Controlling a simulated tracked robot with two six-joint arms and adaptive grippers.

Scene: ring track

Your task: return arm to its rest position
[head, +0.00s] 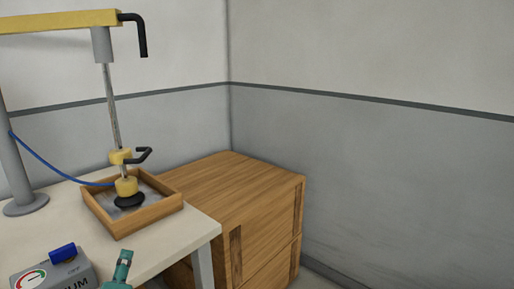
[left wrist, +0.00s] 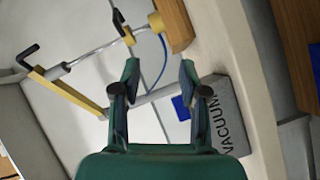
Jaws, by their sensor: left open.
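My left gripper (head: 122,270) shows as a small teal part at the bottom edge of the head view, beside the grey vacuum box. In the left wrist view my left gripper (left wrist: 159,78) has its two teal fingers spread apart, with nothing between them. The rest of my left arm is cut off by the head view's lower edge. My right gripper is in neither view.
A grey vacuum box (head: 68,274) with a gauge and blue switch stands on the pale table (head: 185,232). A wooden tray (head: 152,213) holds a suction cup (head: 129,198) hanging from a yellow boom (head: 55,21). Wooden crates (head: 268,197) stand beyond the table.

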